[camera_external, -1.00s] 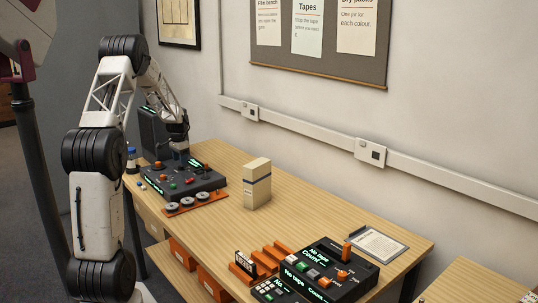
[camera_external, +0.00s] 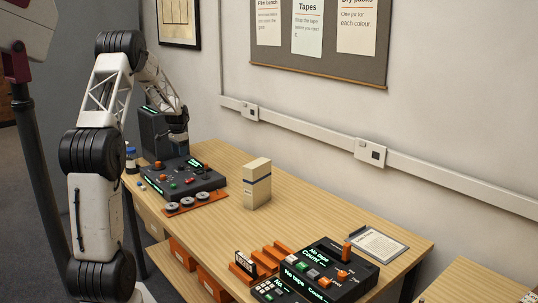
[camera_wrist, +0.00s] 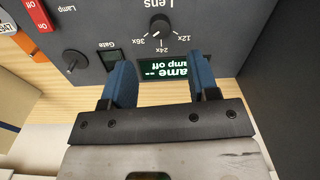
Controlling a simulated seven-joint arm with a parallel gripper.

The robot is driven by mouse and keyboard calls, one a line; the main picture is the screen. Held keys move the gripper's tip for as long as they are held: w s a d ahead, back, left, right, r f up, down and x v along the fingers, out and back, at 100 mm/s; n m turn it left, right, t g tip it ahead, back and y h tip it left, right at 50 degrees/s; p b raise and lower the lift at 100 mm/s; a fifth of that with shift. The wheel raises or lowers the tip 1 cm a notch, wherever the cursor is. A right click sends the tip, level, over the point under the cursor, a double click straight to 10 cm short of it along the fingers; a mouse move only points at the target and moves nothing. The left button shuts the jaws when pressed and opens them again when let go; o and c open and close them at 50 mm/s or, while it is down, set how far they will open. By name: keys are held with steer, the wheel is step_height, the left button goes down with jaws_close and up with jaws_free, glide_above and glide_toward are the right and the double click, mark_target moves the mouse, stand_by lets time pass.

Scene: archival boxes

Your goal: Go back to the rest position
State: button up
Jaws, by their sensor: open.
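My gripper (camera_wrist: 161,85) is open, with two blue fingers spread apart and nothing between them in the wrist view. In the external view my gripper (camera_external: 178,142) hangs at the far left end of the bench, above the dark film console (camera_external: 205,183). In the wrist view the dark panel (camera_wrist: 205,25) with a Lens dial, a Gate window and a lit green display lies just beyond the fingertips. I cannot tell whether the fingers touch it.
A tall cream box (camera_external: 257,185) stands mid-bench. Orange reel holders with reels (camera_external: 188,204) lie before the console. A tape deck (camera_external: 325,272), an orange rack (camera_external: 265,260) and a framed sheet (camera_external: 378,242) are at the right. Bare bench (camera_external: 305,218) lies between.

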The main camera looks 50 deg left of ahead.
steer(key=shift+d, duration=0.1)
steer(key=s+d+r, duration=0.1)
steer(key=d+r, duration=0.5)
steer(key=d, duration=0.6)
steer(key=d+r+t, duration=0.1)
steer(key=d+r, duration=0.5)
steer(key=d, duration=0.7)
steer(key=s+d+r, duration=0.1)
steer(key=d+r, duration=0.5)
steer(key=d, duration=0.6)
steer(key=s+d+r+m+t, duration=0.1)
steer(key=s+d, duration=0.4)
steer(key=d, duration=0.3)
steer(key=s+d+r, duration=0.2)
steer(key=s+d, duration=0.3)
steer(key=d, duration=0.3)
steer(key=s+d+f, duration=0.2)
steer(key=s+d, duration=0.9)
steer(key=s, duration=0.5)
steer(key=shift+d+f+m+t, duration=0.25)
steer(key=shift+f+m+t, duration=0.05)
steer(key=shift+f, duration=0.1)
